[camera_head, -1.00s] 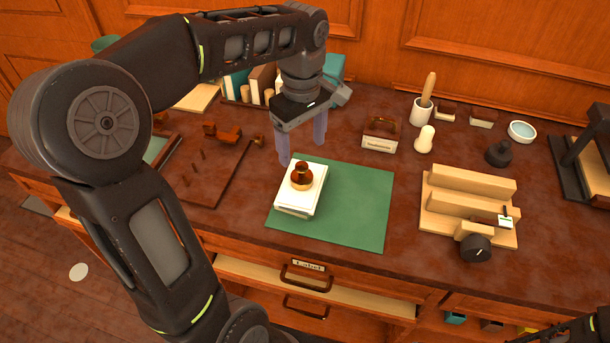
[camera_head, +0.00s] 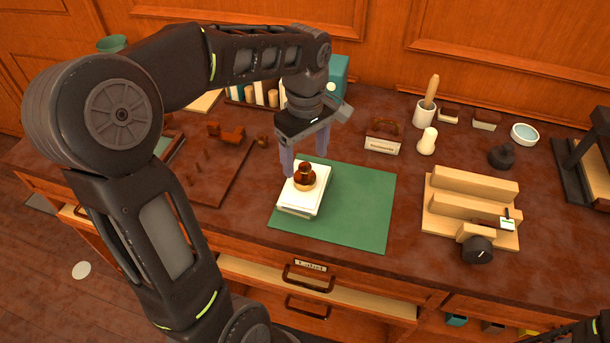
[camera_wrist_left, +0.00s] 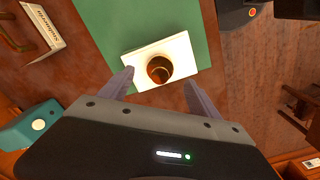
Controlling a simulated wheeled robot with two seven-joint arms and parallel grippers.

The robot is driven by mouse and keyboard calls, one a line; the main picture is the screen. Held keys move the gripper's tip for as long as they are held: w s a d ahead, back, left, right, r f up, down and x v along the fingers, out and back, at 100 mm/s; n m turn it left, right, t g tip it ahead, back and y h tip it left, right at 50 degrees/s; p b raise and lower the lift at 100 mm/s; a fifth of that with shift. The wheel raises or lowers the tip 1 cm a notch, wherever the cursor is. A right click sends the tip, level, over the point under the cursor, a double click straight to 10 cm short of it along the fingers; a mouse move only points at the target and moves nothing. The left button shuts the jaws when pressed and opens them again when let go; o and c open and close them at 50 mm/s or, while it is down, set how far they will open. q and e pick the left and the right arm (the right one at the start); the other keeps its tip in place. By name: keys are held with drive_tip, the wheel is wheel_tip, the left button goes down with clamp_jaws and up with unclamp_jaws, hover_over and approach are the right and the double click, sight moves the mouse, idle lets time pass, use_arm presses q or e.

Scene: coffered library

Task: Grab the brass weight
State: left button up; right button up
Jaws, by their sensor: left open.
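The brass weight (camera_head: 304,175), a small round knobbed piece, stands upright on a white block (camera_head: 296,204), which looks like a book or stack of paper on the green mat (camera_head: 362,207). My left gripper (camera_head: 305,172) is open, with its purple-grey fingers pointing down just behind the weight. In the left wrist view, the weight (camera_wrist_left: 159,69) shows ahead of and between the two spread fingertips (camera_wrist_left: 160,80), on the white block (camera_wrist_left: 178,50). No contact between fingers and weight is visible. Of my right arm only a dark part shows at the bottom right corner; its gripper is out of view.
A wooden rack (camera_head: 471,210) with a dark knob stands right of the mat. A labelled wooden-handled piece (camera_head: 382,136), a mortar (camera_head: 424,113) and a small bowl (camera_head: 524,134) stand behind. Open drawers (camera_head: 310,287) project below the front edge. The mat's right part is clear.

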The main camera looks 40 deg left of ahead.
sight(305, 165)
use_arm(q)
wheel_tip(305, 165, down, 5)
drive_tip(key=shift+r+p, duration=0.2)
drive_tip(key=shift+p, duration=0.15)
drive_tip(key=shift+c, duration=0.4)
clamp_jaws()
idle(0.6)
